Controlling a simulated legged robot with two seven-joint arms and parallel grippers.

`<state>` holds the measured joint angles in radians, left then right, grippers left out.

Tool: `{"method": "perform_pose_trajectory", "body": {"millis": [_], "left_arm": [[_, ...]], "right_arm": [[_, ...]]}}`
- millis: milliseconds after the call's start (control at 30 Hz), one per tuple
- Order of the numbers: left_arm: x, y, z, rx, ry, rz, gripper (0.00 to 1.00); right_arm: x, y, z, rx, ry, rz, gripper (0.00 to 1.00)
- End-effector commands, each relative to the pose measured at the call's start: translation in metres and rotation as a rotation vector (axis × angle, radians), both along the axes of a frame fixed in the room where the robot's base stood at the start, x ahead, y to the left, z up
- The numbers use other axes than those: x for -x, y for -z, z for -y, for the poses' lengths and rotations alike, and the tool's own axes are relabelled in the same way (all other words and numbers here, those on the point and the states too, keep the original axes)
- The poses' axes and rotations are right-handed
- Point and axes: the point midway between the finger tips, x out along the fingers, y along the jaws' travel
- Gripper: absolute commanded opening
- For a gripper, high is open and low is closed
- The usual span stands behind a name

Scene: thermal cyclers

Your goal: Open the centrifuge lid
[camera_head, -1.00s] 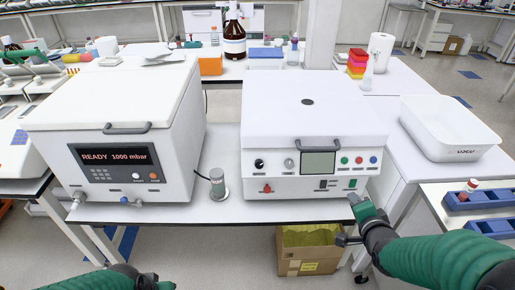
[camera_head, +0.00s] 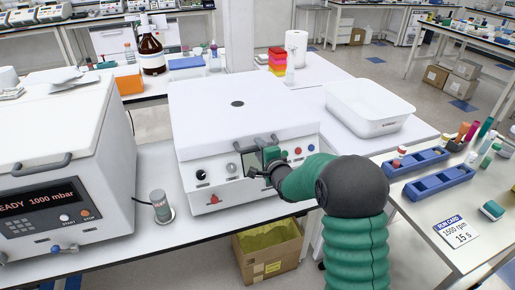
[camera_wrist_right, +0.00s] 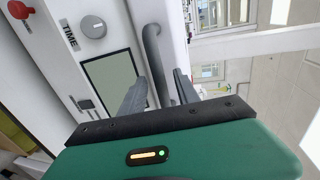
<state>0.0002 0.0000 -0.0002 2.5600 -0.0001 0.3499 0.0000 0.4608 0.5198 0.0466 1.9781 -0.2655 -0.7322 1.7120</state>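The centrifuge (camera_head: 205,180) is the white box in the middle of the bench, with knobs and a small screen on its front. Its white lid (camera_head: 280,108) is down, with a dark round spot on top. My right gripper (camera_head: 262,158) is at the front, by the lid's grey handle, and partly hides the screen and handle. In the right wrist view the handle (camera_wrist_right: 152,42) runs between the two dark fingers (camera_wrist_right: 160,92), which stand apart with a visible gap. My left gripper is out of the head view.
A white device reading 1000 mbar (camera_head: 60,150) stands at the left. A small grey cylinder (camera_head: 160,205) stands between the two machines. A white tub (camera_head: 368,110) and blue tube racks (camera_head: 440,182) are at the right. An open cardboard box (camera_head: 268,250) is below the bench.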

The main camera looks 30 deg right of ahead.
Motion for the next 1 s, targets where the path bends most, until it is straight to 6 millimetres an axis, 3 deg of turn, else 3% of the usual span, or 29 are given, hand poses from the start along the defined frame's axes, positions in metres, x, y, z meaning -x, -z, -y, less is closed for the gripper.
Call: {"method": "perform_pose_trajectory", "body": {"millis": [133,400,700,1000], "left_arm": [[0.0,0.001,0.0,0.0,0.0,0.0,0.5],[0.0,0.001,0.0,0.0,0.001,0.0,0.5],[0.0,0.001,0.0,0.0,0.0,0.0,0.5],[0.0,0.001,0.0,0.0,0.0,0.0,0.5]], "right_arm": [[-0.016,0.004,0.005,0.0,0.001,0.0,0.38],[-0.019,0.004,0.005,0.001,0.001,0.0,0.38],[-0.019,0.004,0.005,0.0,0.001,-0.001,0.01],[-0.018,0.005,0.005,0.0,0.001,-0.002,0.0]]}}
